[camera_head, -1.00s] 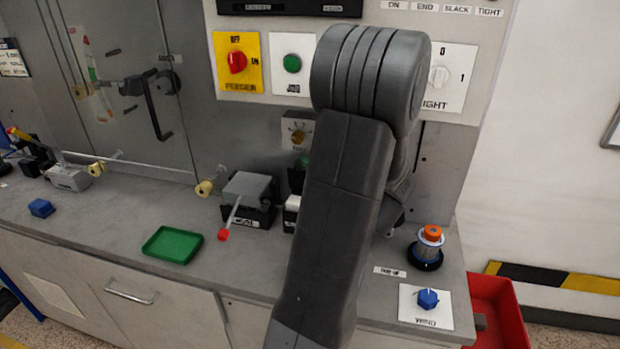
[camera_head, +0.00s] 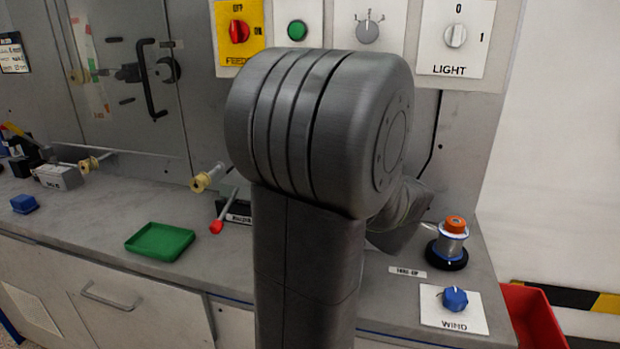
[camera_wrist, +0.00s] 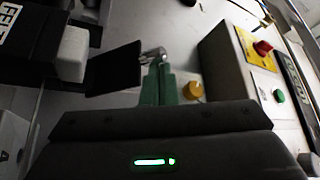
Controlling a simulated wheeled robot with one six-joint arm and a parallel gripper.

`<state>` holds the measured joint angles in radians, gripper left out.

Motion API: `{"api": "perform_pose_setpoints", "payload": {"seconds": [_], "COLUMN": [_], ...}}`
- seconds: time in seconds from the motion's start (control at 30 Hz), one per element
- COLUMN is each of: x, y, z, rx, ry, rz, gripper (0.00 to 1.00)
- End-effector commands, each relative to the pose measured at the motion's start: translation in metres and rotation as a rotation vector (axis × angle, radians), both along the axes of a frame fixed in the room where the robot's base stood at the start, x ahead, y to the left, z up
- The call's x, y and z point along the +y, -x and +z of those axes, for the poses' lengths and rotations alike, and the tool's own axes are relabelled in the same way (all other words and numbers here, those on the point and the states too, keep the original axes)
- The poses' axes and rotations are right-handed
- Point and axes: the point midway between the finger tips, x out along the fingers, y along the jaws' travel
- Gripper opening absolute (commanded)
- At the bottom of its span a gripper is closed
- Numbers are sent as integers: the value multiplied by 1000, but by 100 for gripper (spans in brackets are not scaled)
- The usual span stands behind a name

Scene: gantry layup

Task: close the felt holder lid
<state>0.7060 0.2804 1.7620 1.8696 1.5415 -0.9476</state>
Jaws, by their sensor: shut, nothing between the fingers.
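In the wrist view, the felt holder (camera_wrist: 25,35) is a dark box at the upper left with a FELT label, partly out of frame. A white felt block (camera_wrist: 72,54) shows on it. A flat black plate, seemingly the lid (camera_wrist: 113,69), stands out beside the white block and is apart from a closed position over it. My gripper (camera_wrist: 157,70) has green fingers, shut and empty. Its tips are by the plate's right edge, next to a small shiny metal piece (camera_wrist: 152,55); I cannot tell whether they touch. In the head view my arm hides the holder and gripper.
A yellow knob (camera_wrist: 193,91) and a panel box with a red switch (camera_wrist: 262,48) are right of my fingers. A green tray (camera_head: 160,242), a red-tipped lever (camera_head: 217,226), a spool (camera_head: 452,242) and a blue WIND knob (camera_head: 455,298) stand on the bench.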

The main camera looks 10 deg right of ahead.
Motion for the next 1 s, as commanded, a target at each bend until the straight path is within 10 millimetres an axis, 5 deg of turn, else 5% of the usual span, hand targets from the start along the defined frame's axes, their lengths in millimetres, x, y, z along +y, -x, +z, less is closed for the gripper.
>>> {"api": "perform_pose_setpoints", "payload": {"seconds": [0.4, 1.0], "x": [7, 8], "y": [16, 21], "z": [-28, -34], "rx": [1, 1], "ry": [0, 0], "rz": [0, 0], "gripper": [0, 0]}}
